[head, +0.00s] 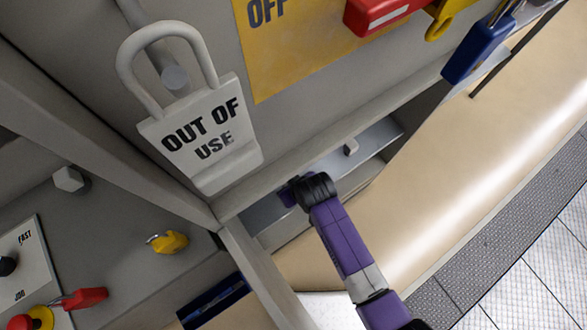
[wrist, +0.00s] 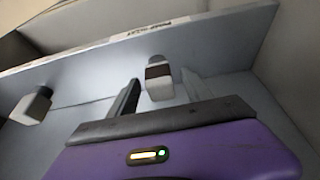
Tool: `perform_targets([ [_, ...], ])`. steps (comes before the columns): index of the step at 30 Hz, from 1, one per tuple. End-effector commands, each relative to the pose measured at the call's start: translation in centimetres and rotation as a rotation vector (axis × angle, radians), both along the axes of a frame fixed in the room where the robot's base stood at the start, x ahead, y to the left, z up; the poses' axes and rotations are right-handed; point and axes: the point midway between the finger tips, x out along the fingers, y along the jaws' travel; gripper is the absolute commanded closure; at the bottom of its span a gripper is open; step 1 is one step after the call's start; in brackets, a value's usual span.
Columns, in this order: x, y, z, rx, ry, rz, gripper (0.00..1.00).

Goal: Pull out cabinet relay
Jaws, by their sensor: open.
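In the wrist view a small pale block with a dark brown band (wrist: 160,77), which looks like the relay, stands out from a grey panel (wrist: 215,45). My gripper (wrist: 158,88) is open, with one finger on either side of this block. Whether the fingers touch it I cannot tell. A second pale block (wrist: 32,106) stands out from the panel at the left, outside the fingers. In the head view my gripper (head: 290,192) is at the cabinet opening, its fingertips hidden. One pale block (head: 350,147) shows on the grey surface there; which one I cannot tell.
A white "OUT OF USE" padlock tag (head: 205,135) hangs left of my arm. A cabinet frame edge (head: 300,170) runs close beside my gripper. Red (head: 380,14) and blue (head: 478,48) padlocks hang at upper right.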

Motion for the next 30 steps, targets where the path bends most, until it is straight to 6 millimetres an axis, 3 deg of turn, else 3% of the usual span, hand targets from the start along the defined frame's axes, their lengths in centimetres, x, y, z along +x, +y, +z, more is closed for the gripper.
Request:
perform_targets([
  [6,0.6,0.4,-1.6,0.001,-0.001,-0.001,0.42],
  [16,0.6,0.5,-1.8,0.001,-0.001,-0.001,0.42],
  [25,0.6,0.4,-1.8,0.001,-0.001,-0.001,1.00],
  [26,0.6,0.4,-1.8,0.001,-0.001,-0.001,1.00],
  [27,0.6,0.4,-1.8,0.001,-0.001,-0.001,0.74],
  [30,0.6,0.4,-1.8,0.001,-0.001,-0.001,0.93],
])
